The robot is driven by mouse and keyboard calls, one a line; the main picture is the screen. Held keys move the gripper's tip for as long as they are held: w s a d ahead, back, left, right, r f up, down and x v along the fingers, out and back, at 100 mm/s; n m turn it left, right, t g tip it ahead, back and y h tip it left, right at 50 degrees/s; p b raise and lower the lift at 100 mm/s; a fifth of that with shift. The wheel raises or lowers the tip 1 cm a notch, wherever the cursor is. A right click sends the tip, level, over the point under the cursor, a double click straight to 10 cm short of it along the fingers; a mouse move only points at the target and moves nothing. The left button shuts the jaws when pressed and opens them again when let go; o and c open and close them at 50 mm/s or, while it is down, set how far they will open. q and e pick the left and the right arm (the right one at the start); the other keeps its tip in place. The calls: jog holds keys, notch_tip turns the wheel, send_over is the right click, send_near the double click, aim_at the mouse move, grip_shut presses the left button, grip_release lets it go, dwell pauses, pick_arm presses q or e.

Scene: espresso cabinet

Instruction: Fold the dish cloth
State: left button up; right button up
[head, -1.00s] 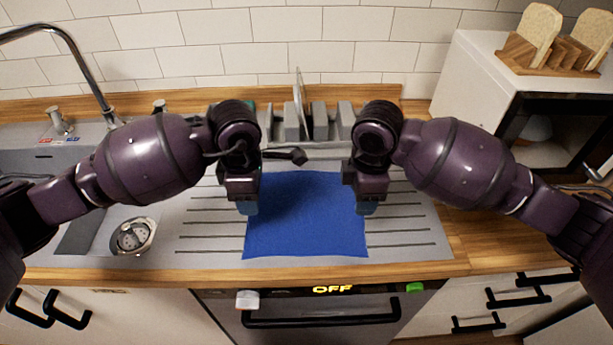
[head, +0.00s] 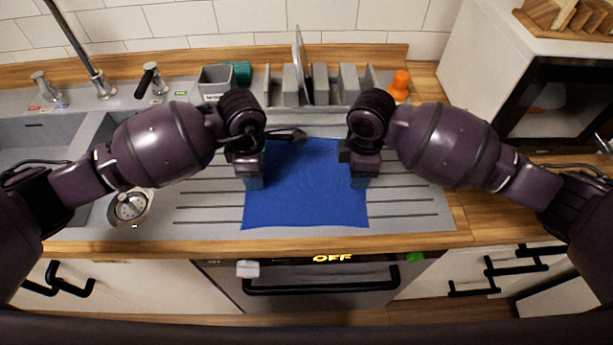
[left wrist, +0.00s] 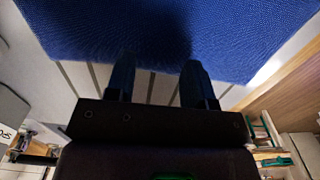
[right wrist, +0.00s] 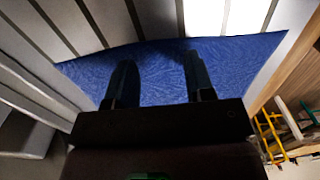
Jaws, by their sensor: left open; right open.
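The blue dish cloth (head: 305,190) lies flat and spread out on the ribbed drainboard of the sink. It also shows in the left wrist view (left wrist: 160,35) and in the right wrist view (right wrist: 160,75). My left gripper (head: 254,184) is open and empty at the cloth's left edge; its fingers point down, apart, in the left wrist view (left wrist: 158,80). My right gripper (head: 359,182) is open at the cloth's right edge. In the right wrist view its two fingers (right wrist: 160,75) are apart over the cloth. Whether the fingertips touch the cloth cannot be told.
A grey dish rack (head: 320,88) with a plate (head: 300,65) stands behind the cloth. The sink basin and strainer (head: 130,206) are at the left. A wooden counter edge (head: 330,246) runs in front, above the oven. A microwave (head: 550,110) stands at the right.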

pick_arm(q)
jog(key=shift+f, duration=0.25)
pick_arm(e)
jog(key=shift+f, duration=0.3)
pick_arm(q)
jog(key=shift+f, duration=0.1)
pick_arm(e)
jog(key=shift+f, duration=0.1)
pick_arm(q)
jog(key=shift+c, duration=0.3)
pick_arm(e)
jog(key=shift+c, duration=0.3)
pick_arm(q)
grip_shut()
pick_arm(e)
grip_shut()
